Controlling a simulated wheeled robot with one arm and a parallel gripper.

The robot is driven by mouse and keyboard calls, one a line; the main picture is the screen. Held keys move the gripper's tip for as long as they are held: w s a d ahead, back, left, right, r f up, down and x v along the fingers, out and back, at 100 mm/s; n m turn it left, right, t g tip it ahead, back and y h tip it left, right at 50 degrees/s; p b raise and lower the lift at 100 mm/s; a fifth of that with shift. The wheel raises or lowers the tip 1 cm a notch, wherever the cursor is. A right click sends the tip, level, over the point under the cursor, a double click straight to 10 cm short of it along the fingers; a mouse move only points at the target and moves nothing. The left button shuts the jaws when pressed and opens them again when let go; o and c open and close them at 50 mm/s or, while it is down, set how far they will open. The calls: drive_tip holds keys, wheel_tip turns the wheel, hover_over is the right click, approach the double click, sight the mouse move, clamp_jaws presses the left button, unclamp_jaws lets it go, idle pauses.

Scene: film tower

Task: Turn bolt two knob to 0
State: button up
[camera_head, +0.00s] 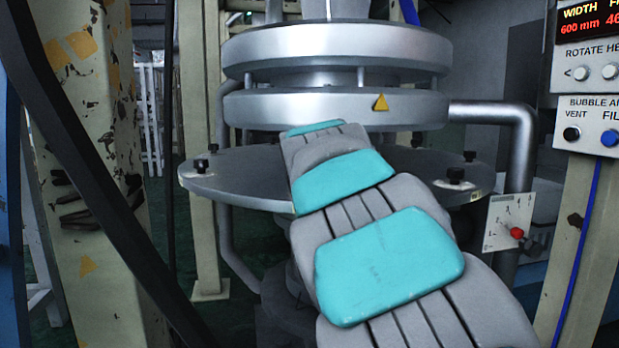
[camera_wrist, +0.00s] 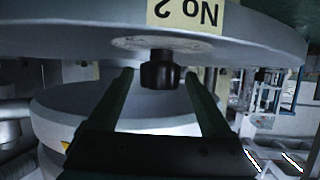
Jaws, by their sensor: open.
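The bolt two knob (camera_wrist: 160,73) is a small black ribbed knob in the upper middle of the wrist view. It sits on the rim of a grey metal plate (camera_wrist: 70,32), with a pale dial disc (camera_wrist: 205,45) around its base. A cream label (camera_wrist: 187,14) reading "No 2" shows upside down beside it. My gripper (camera_wrist: 161,78) is open, its two dark fingers on either side of the knob with a gap on both sides. I see no contact. In the head view my arm hides the gripper and this knob.
In the head view the round plate (camera_head: 235,178) carries other black knobs at left (camera_head: 201,166) and right (camera_head: 455,175). Silver rings (camera_head: 330,50) stand above it. A worn post (camera_head: 95,150) is at left, a control panel (camera_head: 590,85) and a red-knobbed plate (camera_head: 508,222) at right.

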drive_tip(key=shift+s, duration=0.1)
drive_tip(key=v, duration=0.7)
drive_tip(key=shift+s+r, duration=0.2)
drive_tip(key=shift+s, duration=0.05)
